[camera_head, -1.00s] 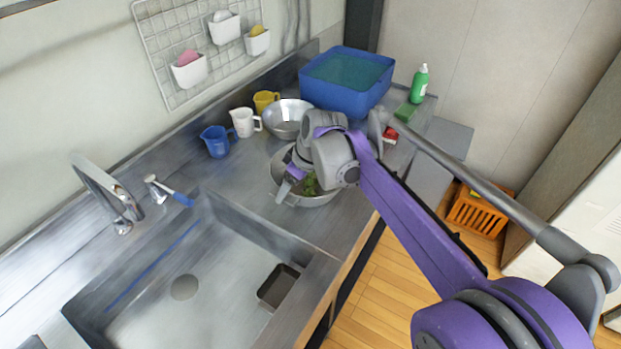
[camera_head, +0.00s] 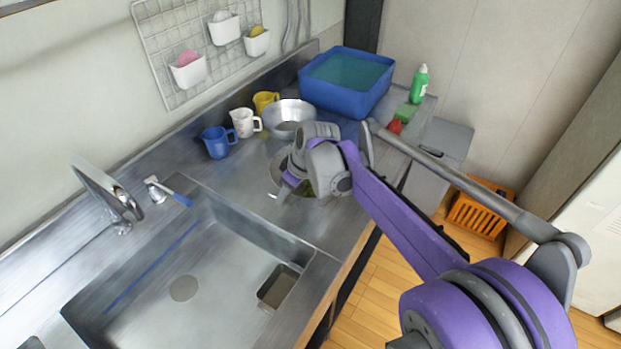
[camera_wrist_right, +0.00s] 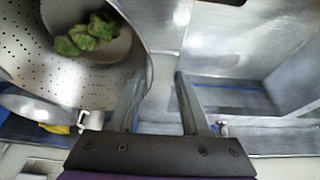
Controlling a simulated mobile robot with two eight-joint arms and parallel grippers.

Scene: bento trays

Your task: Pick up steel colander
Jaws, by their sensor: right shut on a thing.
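The steel colander shows in the right wrist view (camera_wrist_right: 112,88) as a perforated metal bowl on the left, with green leafy pieces (camera_wrist_right: 88,35) inside. In the head view it stands on the counter right of the sink, largely hidden by my right arm; a bit of green (camera_head: 308,188) shows under the wrist. My right gripper (camera_head: 281,192) is at its near-left side. In the right wrist view the gripper (camera_wrist_right: 160,82) is shut on the colander's rim, with the rim between its fingers. My left gripper is not in view.
Blue (camera_head: 217,142), white (camera_head: 245,122) and yellow (camera_head: 265,101) mugs line the wall. A blue basin (camera_head: 345,98), green bottle (camera_head: 419,84) and red item (camera_head: 395,127) are farther back. The sink (camera_head: 150,300) lies to the left.

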